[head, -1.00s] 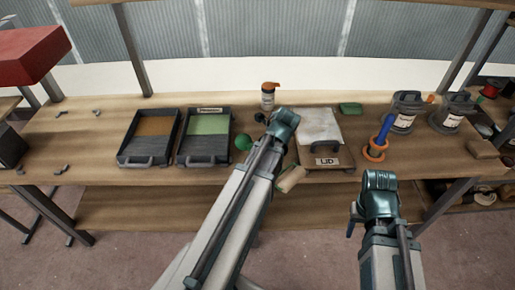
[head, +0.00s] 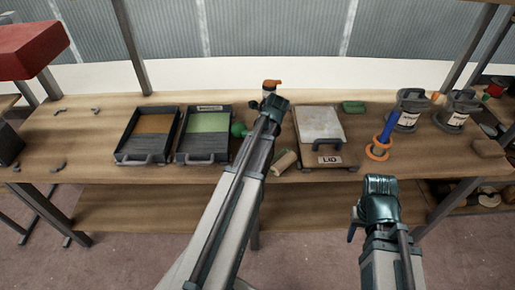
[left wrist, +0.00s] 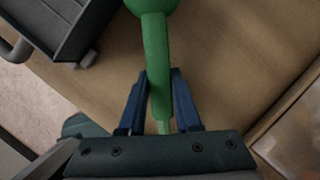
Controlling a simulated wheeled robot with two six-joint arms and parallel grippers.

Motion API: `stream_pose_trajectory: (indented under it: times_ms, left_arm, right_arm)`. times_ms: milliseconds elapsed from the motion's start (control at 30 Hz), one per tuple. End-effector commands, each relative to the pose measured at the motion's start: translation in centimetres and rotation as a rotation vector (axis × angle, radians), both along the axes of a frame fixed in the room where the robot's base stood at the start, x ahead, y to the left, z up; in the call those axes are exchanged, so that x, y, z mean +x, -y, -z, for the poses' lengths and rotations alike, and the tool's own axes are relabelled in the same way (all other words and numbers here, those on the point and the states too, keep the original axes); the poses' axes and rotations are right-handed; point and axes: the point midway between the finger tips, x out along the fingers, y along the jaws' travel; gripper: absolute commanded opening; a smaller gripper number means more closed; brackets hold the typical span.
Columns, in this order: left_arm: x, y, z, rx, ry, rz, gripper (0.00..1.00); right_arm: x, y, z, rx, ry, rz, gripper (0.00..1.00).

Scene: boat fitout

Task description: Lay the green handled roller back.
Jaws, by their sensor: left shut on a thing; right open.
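The green handled roller shows in the head view as a round green handle end (head: 238,129) left of my left forearm and a cream roller sleeve (head: 285,161) right of it; the forearm hides the middle. In the left wrist view my left gripper (left wrist: 160,78) is shut on the green handle (left wrist: 156,45), one blue finger on each side. I cannot tell how high the roller is above the bench. My right gripper (head: 380,188) is open and empty in front of the bench's front edge.
On the bench (head: 80,145), left of the roller, stand a dark tray with brown inside (head: 128,156) and one with green inside (head: 190,156). Right of it are a LID box (head: 328,160), a blue tool with an orange ring (head: 378,150) and grey pots (head: 408,112). An orange-capped bottle (head: 271,84) stands behind.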

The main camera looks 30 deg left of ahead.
Motion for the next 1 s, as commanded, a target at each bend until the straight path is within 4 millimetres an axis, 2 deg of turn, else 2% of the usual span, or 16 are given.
stream_pose_trajectory:
  times_ms: [33,67,467,500,667,1000]
  left_arm:
    - [0.00,0.01,1.16,0.000,0.000,0.000,0.00]
    - [-0.01,0.00,1.27,0.000,0.000,0.000,0.00]
    - [-0.01,0.01,1.42,0.000,0.000,0.000,0.00]
    - [-0.02,0.02,1.44,0.000,0.000,0.000,0.34]
    - [-0.01,0.01,1.32,0.000,0.000,0.000,0.62]
    - [-0.01,0.01,1.21,0.000,0.000,0.000,0.62]
  right_arm:
    - [0.00,0.00,1.16,0.000,0.000,0.000,0.50]
    - [0.00,0.00,1.27,0.000,0.000,0.000,0.50]
    - [0.00,0.01,1.43,0.000,0.000,0.000,0.50]
    - [-0.01,0.00,1.44,0.000,0.000,0.000,0.50]
    - [0.00,-0.01,1.32,0.000,0.000,0.000,0.50]
    - [0.00,0.00,1.21,0.000,0.000,0.000,0.50]
